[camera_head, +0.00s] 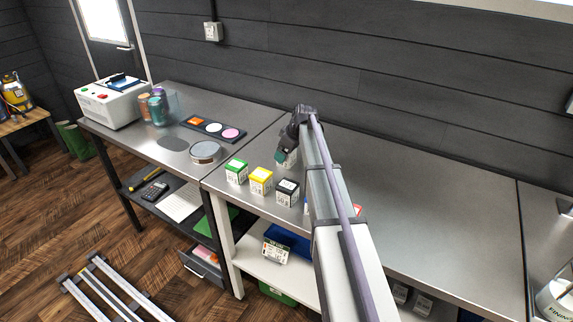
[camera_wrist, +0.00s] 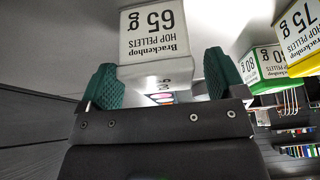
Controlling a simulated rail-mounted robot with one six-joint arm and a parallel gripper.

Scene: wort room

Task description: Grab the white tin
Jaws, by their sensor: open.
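The white tin (camera_wrist: 154,40) is a box with a white top and a label reading "Brackenhop Hop Pellets 65 g", upside down in the wrist view. My gripper (camera_wrist: 163,78) is open, with one green finger on each side of the tin's near part. I cannot tell whether either finger touches it. In the head view, my gripper (camera_head: 284,155) is low over the steel bench, behind the row of coloured tins. The white tin (camera_head: 291,160) shows only in part there, mostly hidden by my gripper.
A green-topped tin (camera_head: 236,172), a yellow-topped tin (camera_head: 260,181) and a black-topped tin (camera_head: 287,192) stand along the bench's front edge. Blue and red tins are partly hidden by my arm. A round grey container (camera_head: 205,152) stands to the left. The bench to the right is clear.

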